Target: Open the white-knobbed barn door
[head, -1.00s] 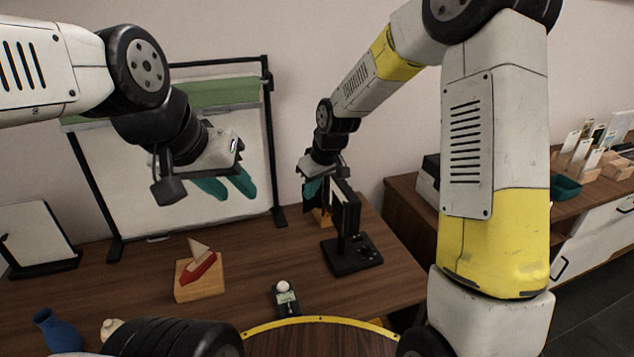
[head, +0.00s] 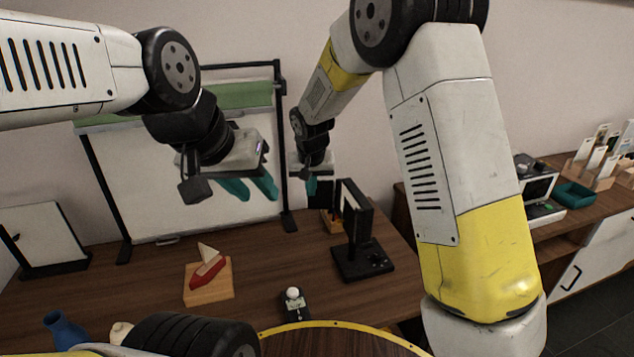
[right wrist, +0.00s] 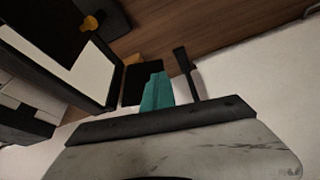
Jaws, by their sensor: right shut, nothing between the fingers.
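A black panel lamp (head: 357,215) stands on a black base on the wooden table, turned mostly edge-on. In the right wrist view I see its pale face (right wrist: 92,72) and a dark flap with a yellow knob (right wrist: 93,22). I make out no white knob on its flaps; that side may be hidden. My right gripper (head: 312,186) is shut and empty, left of the lamp in the head view; its teal fingers (right wrist: 157,92) are together beside the lamp's frame. My left gripper (head: 250,188) is open and empty before the white backdrop, its teal fingers apart.
A white backdrop (head: 185,180) on a black frame stands behind. A wooden block (head: 208,286) with a red and white piece, a small black device with a white ball (head: 292,293) and a blue vase (head: 63,330) are on the table. A side cabinet (head: 560,225) is at right.

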